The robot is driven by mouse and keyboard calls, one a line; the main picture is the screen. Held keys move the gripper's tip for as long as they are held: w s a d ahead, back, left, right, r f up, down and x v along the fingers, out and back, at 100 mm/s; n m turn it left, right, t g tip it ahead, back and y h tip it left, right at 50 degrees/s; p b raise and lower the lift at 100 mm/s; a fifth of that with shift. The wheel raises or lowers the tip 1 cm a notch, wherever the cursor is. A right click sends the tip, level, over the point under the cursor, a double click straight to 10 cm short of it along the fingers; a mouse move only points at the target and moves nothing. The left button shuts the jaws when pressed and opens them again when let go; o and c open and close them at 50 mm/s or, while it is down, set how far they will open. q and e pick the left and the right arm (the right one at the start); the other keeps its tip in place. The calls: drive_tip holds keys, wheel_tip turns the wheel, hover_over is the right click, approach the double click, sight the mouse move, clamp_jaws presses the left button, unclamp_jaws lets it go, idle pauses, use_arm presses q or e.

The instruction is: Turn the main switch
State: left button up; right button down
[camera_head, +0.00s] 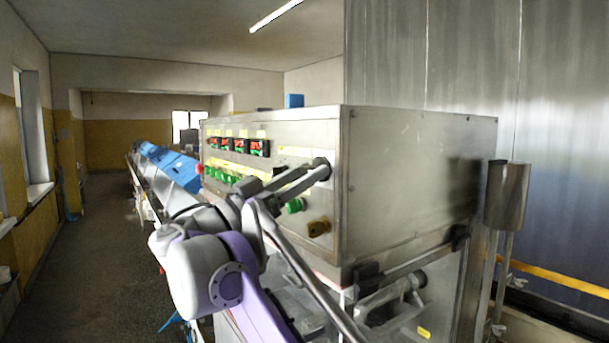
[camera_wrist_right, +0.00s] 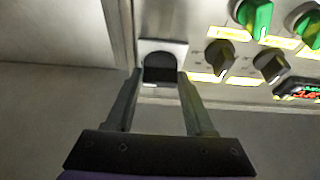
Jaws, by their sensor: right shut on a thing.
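The main switch (camera_wrist_right: 160,68) is a dark knob on a small silver plate near the edge of the steel control panel (camera_head: 218,133). In the right wrist view its dark face shows between the fingertips of my right gripper (camera_wrist_right: 160,76). The right gripper is shut on the switch, one finger on each side of it. In the head view the right gripper (camera_head: 318,170) reaches the panel near its right edge, and it mostly hides the switch there. My left gripper is not in view.
Beside the switch are black knobs (camera_wrist_right: 219,56) and green knobs (camera_wrist_right: 254,17). The head view shows red-lit displays (camera_head: 237,145), a green knob (camera_head: 295,205) and a brown knob (camera_head: 318,227) close to my arm. A free aisle (camera_head: 85,270) runs on the left.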

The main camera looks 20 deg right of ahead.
idle(0.5)
drive_tip(key=shift+c, duration=1.4)
unclamp_jaws()
drive_tip(key=v, duration=1)
drive_tip(key=shift+a+b, duration=0.35)
drive_tip(key=shift+a, duration=0.05)
drive_tip(key=shift+f, duration=0.15)
